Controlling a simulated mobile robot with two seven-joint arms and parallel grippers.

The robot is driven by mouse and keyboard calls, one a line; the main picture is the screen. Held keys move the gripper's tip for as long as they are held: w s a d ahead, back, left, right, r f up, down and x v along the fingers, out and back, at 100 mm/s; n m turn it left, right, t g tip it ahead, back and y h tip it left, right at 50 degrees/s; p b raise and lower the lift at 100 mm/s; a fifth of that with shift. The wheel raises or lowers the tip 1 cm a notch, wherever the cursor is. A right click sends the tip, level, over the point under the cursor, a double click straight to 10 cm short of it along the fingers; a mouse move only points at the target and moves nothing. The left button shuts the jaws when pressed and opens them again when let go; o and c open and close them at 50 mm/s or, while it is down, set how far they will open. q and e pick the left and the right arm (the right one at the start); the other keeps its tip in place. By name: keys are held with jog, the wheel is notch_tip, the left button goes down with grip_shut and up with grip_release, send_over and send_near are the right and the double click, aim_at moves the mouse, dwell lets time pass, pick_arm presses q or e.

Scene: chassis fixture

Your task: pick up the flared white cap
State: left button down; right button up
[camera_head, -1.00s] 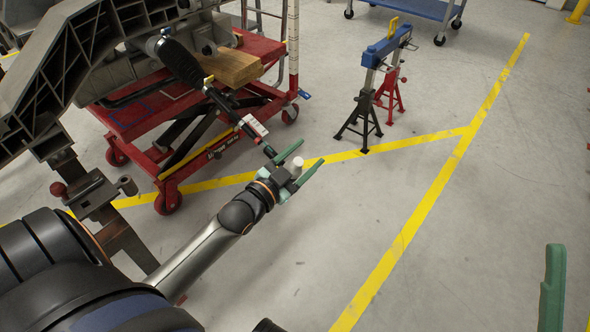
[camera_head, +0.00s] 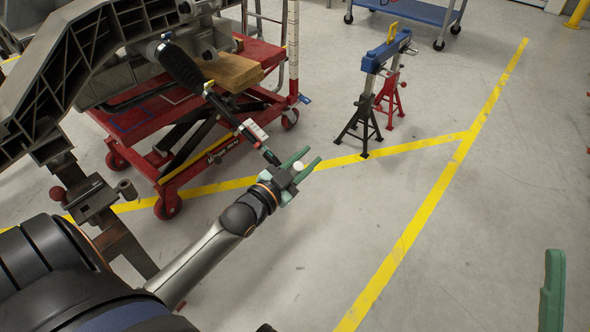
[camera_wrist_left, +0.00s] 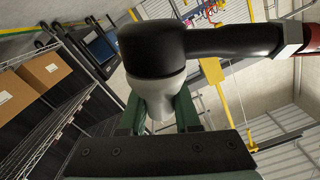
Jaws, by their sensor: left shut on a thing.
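The flared white cap (camera_head: 298,166) is between the green fingers of my left gripper (camera_head: 305,161), beside the lower end of a dark rod. In the left wrist view the cap (camera_wrist_left: 160,97) is pale grey and narrows downward between the fingers. My left gripper (camera_wrist_left: 158,115) is shut on it there. A thick black rod end (camera_wrist_left: 150,47) adjoins the cap's wide side and hides part of it. For my right gripper (camera_head: 552,290), only one green finger shows at the right edge, so its opening cannot be seen.
The dark rod (camera_head: 232,118) slopes down from the chassis (camera_head: 62,70). A red lift cart (camera_head: 190,185) with a wooden block (camera_head: 233,72) stands behind my left arm. Black and red stands under a blue bar (camera_head: 385,50) are farther back.

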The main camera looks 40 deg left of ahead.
dwell(0.5)
pick_arm(q)
notch_tip(320, 180, up, 10)
jog(key=p, duration=0.5)
notch_tip(320, 180, up, 5)
jog(key=p, duration=0.6)
dwell(0.6)
